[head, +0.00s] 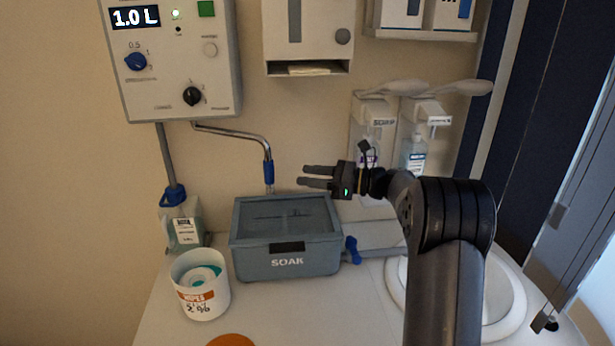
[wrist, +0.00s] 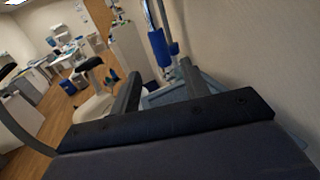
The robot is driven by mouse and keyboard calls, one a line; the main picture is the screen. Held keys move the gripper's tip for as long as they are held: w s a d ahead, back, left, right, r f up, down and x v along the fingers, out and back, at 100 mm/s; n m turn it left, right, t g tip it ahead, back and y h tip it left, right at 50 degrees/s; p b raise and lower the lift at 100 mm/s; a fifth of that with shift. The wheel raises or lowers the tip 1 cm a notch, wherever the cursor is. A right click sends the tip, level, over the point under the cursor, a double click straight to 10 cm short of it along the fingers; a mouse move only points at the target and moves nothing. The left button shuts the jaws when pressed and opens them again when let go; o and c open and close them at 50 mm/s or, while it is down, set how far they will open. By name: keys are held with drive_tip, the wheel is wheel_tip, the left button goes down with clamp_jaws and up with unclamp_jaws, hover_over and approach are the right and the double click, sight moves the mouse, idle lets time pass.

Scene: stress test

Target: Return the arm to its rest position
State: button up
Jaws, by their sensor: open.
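My gripper (head: 318,176) is open and empty in the head view. It points left, above the right part of the grey SOAK box (head: 262,264) and in front of the wall. My dark arm rises from the bottom right and bends left at its elbow. In the wrist view my gripper's two fingers (wrist: 160,92) are spread apart with nothing between them. Part of the SOAK box is hidden behind the fingers there.
A wipes tub (head: 208,300) stands left of the box, and a bottle (head: 184,228) behind it. A dosing unit (head: 172,60) with a metal spout (head: 240,134) hangs above. Soap dispensers (head: 372,130) are on the wall behind my gripper. A white basin (head: 508,300) lies right.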

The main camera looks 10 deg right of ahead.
sight(270, 173)
drive_tip(key=shift+a, duration=0.1)
drive_tip(key=p+x, duration=0.3)
drive_tip(key=x, duration=0.7)
drive_tip(key=shift+w+a, duration=0.1)
drive_tip(key=shift+a, duration=0.2)
drive_tip(key=shift+a+f, duration=0.15)
drive_tip(key=shift+s+a+b, duration=0.1)
drive_tip(key=shift+s+b, duration=0.2)
drive_tip(key=shift+s, duration=0.1)
drive_tip(key=shift+r, duration=0.2)
